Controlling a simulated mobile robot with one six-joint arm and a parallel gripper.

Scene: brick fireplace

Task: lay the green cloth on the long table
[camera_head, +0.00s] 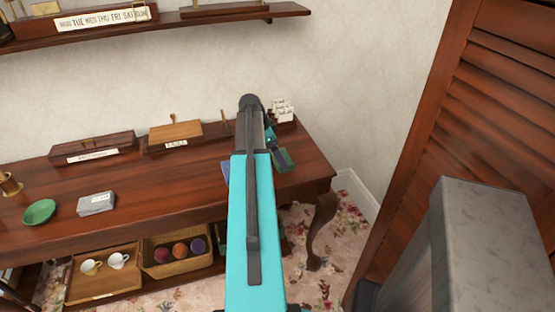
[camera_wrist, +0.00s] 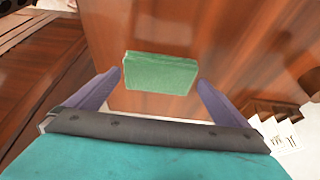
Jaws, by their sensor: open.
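The green cloth (camera_wrist: 161,73), a small folded block, shows in the wrist view against the brown wood of the long table (camera_head: 160,180). In the head view a green patch of it (camera_head: 287,157) shows near the table's right end, just right of my arm. My gripper (camera_wrist: 160,79) is open, with one purple finger on each side of the cloth and a gap at both sides. I cannot tell the height of the fingers above the wood. My arm hides most of the gripper in the head view.
A white rack (camera_head: 284,109) stands at the table's back right. Wooden boxes (camera_head: 93,147), a green dish (camera_head: 39,211) and a grey-white block (camera_head: 96,203) are further left. A louvred wooden panel (camera_head: 450,120) stands on the right. The middle of the tabletop is clear.

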